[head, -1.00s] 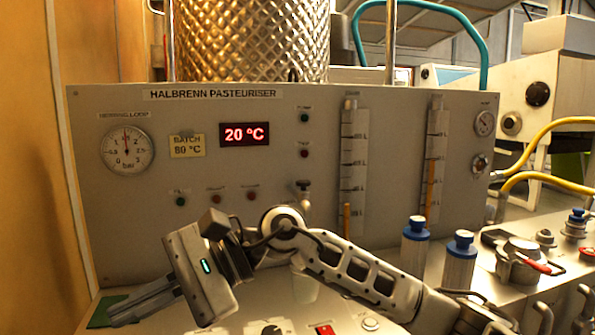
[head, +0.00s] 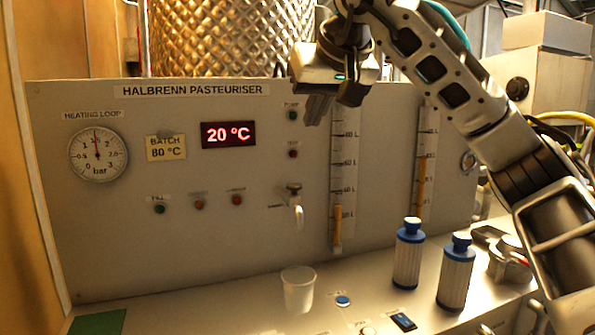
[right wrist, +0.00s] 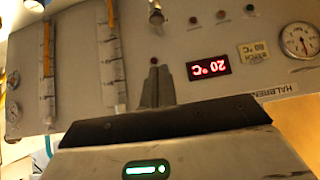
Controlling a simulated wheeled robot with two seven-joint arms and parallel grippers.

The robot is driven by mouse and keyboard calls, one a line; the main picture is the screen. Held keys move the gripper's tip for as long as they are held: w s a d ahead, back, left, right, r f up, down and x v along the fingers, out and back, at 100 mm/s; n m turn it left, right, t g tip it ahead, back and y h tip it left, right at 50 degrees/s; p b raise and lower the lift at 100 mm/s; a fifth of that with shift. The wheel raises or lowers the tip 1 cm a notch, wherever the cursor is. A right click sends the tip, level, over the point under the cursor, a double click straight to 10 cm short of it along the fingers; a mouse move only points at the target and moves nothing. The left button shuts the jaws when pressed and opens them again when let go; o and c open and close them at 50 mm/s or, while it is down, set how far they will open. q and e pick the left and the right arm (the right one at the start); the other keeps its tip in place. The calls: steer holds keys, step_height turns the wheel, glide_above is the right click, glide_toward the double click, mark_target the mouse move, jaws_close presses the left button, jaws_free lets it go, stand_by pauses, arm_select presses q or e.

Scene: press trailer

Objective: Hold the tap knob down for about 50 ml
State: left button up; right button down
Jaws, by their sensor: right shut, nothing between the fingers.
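The tap (head: 295,203) sticks out of the grey front panel, with a dark knob (head: 293,187) on top and a pale spout pointing down. A translucent cup (head: 298,289) stands upright on the deck below the spout. I cannot make out any liquid in it. My right gripper (head: 316,108) is shut and empty, in front of the panel, above the tap and apart from it. In the right wrist view its closed fingers (right wrist: 156,86) point at the panel, and the tap (right wrist: 156,14) shows at the top edge. My left gripper is not in view.
The panel carries a pressure gauge (head: 98,155), a display (head: 228,134) reading 20 °C and two level tubes (head: 343,180). Two blue-capped bottles (head: 407,255) stand right of the cup. A green mat (head: 98,323) lies at the front left. The deck left of the cup is clear.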

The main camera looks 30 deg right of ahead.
glide_above(294, 189)
step_height(294, 189, down, 7)
steer(key=f, duration=0.1)
steer(key=f+p, duration=0.1)
steer(key=shift+s+d+f, duration=0.25)
steer(key=shift+d+f, duration=0.1)
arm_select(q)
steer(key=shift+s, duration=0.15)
arm_select(e)
steer(key=shift+f, duration=0.75)
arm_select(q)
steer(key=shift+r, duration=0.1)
arm_select(e)
steer(key=shift+f, duration=0.1)
